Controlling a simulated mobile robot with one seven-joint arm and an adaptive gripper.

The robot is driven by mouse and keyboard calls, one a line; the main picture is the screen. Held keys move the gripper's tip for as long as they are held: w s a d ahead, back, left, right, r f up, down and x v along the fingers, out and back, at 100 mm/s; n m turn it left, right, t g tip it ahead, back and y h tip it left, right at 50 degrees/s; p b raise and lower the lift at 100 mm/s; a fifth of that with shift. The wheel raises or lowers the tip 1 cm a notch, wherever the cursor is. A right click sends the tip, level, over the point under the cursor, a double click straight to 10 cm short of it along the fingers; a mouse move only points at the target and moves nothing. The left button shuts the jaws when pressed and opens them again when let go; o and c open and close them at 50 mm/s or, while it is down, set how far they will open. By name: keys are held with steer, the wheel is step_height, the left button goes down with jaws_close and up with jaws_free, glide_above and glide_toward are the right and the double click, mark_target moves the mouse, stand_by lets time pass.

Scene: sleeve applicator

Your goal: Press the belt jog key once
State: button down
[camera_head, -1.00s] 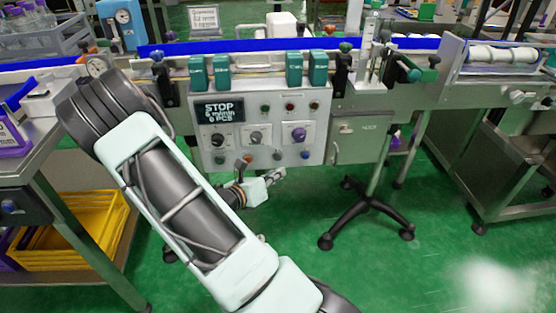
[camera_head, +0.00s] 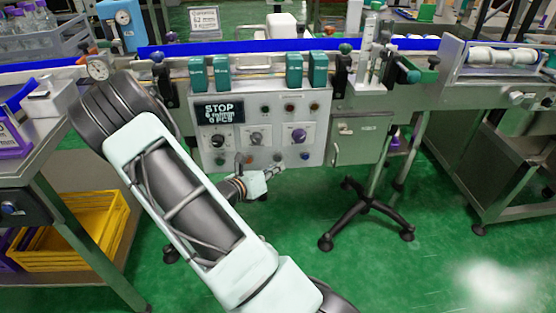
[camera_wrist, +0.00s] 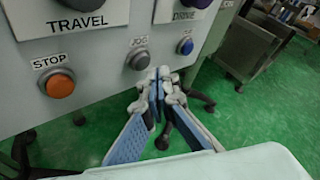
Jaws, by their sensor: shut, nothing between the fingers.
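The belt jog key is a round grey button (camera_wrist: 139,60) under a "JOG" label in the wrist view, on the front of the control panel (camera_head: 325,105). My gripper (camera_wrist: 164,76) has its fingertips together and holds nothing. In the wrist view the tips appear just below and right of the jog key; I cannot tell how large the gap to the panel is. In the head view my gripper (camera_head: 278,168) is at the panel's lower edge, and the jog key is hard to make out there.
An orange stop button (camera_wrist: 60,85) lies left of the jog key and a blue button (camera_wrist: 185,46) to its right. Travel and drive knobs sit above. The panel display (camera_head: 219,111) reads STOP. A stand with a black base (camera_head: 366,208) is right of the panel.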

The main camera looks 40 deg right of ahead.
steer(key=shift+w, duration=0.1)
stand_by(0.7)
steer(key=shift+w+d, duration=0.2)
steer(key=shift+w, duration=0.1)
steer(key=shift+w+d, duration=0.25)
steer(key=shift+w, duration=0.1)
stand_by(0.7)
steer(key=shift+s, duration=0.1)
steer(key=shift+s+a+p, duration=0.35)
steer(key=shift+s+a, duration=0.1)
steer(key=shift+s, duration=0.2)
steer(key=shift+s, duration=0.1)
steer(key=s+a, duration=0.1)
steer(key=s, duration=0.1)
steer(key=s+a, duration=0.1)
steer(key=s, duration=0.1)
steer(key=shift+a+p, duration=0.3)
steer(key=shift+p, duration=0.1)
stand_by(0.8)
